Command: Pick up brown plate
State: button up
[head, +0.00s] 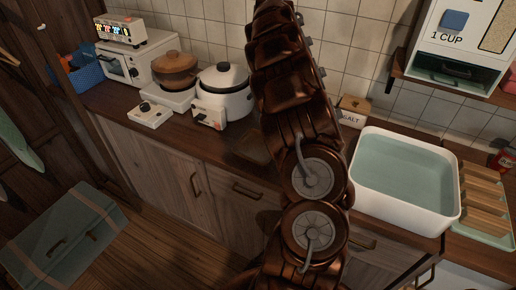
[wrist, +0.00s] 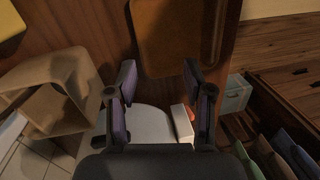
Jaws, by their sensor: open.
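The brown plate (wrist: 178,35) looks flat with a raised rim and rounded corner. It lies on the wooden counter at the top of the wrist view, close to the counter's edge, and the frame cuts off its far part. In the head view a dark brown flat shape (head: 251,147), likely the same plate, shows on the counter just left of my arm, partly hidden by it. My gripper (wrist: 159,80) is open and empty, its two fingers apart just below the plate in the wrist view. I see no contact with the plate. My gripper is hidden behind my arm in the head view.
A white rice cooker (head: 222,101), a brown-lidded pot (head: 175,75) and a toaster oven (head: 150,62) stand left. A white basin (head: 402,200) and salt box (head: 352,112) stand right. A beige open-fronted object (wrist: 55,92) is left of my gripper. A teal chest (head: 65,230) is on the floor.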

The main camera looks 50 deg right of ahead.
aim_at(258, 147)
jog(key=shift+n+y, duration=0.3)
jog(key=shift+n, duration=0.2)
jog(key=f, duration=0.1)
jog(key=d+f, duration=0.1)
jog(key=f, duration=0.2)
jog(key=shift+d+p, duration=0.3)
jog(key=shift+d, duration=0.05)
jog(key=shift+w+p+x, duration=0.15)
jog(key=shift+p+x, duration=0.4)
jog(key=shift+x, duration=0.85)
jog(key=shift+w+p+x, duration=0.15)
jog(key=shift+p+x, duration=0.35)
jog(key=shift+x, duration=0.9)
jog(key=shift+d, duration=0.2)
jog(key=shift+f, duration=0.1)
grip_shut()
